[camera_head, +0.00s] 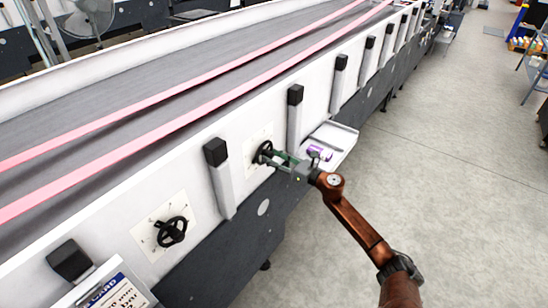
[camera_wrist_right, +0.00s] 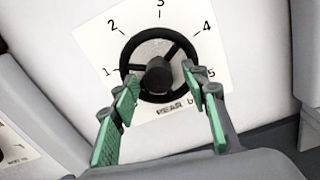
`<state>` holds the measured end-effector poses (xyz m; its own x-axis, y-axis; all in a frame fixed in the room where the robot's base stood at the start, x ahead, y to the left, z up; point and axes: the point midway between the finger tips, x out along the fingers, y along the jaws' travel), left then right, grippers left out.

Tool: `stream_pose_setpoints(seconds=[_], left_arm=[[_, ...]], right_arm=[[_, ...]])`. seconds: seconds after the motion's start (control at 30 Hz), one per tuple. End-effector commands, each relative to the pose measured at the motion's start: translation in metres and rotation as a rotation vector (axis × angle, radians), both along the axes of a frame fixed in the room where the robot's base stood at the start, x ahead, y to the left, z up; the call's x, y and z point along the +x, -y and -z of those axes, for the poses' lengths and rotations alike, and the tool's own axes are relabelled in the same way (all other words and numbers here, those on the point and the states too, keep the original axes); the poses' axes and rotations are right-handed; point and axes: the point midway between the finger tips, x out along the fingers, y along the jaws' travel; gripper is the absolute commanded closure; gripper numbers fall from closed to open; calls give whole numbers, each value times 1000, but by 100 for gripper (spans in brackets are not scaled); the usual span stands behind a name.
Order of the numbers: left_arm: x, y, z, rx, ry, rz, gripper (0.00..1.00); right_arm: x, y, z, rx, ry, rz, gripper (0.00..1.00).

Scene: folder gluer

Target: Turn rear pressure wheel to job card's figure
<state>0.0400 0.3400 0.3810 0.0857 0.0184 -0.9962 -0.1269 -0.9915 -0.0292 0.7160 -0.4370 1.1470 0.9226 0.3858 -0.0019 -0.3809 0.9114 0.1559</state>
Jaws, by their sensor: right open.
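The rear pressure wheel is a black handwheel (camera_wrist_right: 158,75) with spokes and a hub, on a white plate (camera_wrist_right: 92,40) numbered 1 to 5 and partly labelled "REAR". It also shows in the head view (camera_head: 262,153) on the machine's side. My right gripper (camera_wrist_right: 163,95) is open, its green-padded fingers on either side of the wheel's lower half, close to the rim. I cannot tell whether they touch it. It also shows in the head view (camera_head: 277,158). The job card (camera_head: 112,296) is cut off at the bottom left; its figure is not readable. My left gripper is out of view.
A second black handwheel (camera_head: 171,231) sits on its own dial plate nearer to me. Dark-topped posts (camera_head: 219,180) stand along the machine's side. A white tray (camera_head: 340,138) with a purple-labelled item (camera_head: 319,152) is just beyond my gripper.

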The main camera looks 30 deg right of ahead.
Motion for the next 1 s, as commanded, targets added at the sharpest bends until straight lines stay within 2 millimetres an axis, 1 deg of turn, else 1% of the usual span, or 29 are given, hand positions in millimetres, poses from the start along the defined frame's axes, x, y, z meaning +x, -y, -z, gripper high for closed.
stream_pose_setpoints(seconds=[0.17,0.77,0.8,1.0], left_arm=[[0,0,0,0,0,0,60],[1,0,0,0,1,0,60],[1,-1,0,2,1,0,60],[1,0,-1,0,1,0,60]], right_arm=[[0,0,0,0,0,0,58],[0,1,0,1,0,2,99],[0,5,0,1,0,3,100],[0,3,-1,17,-6,4,100]])
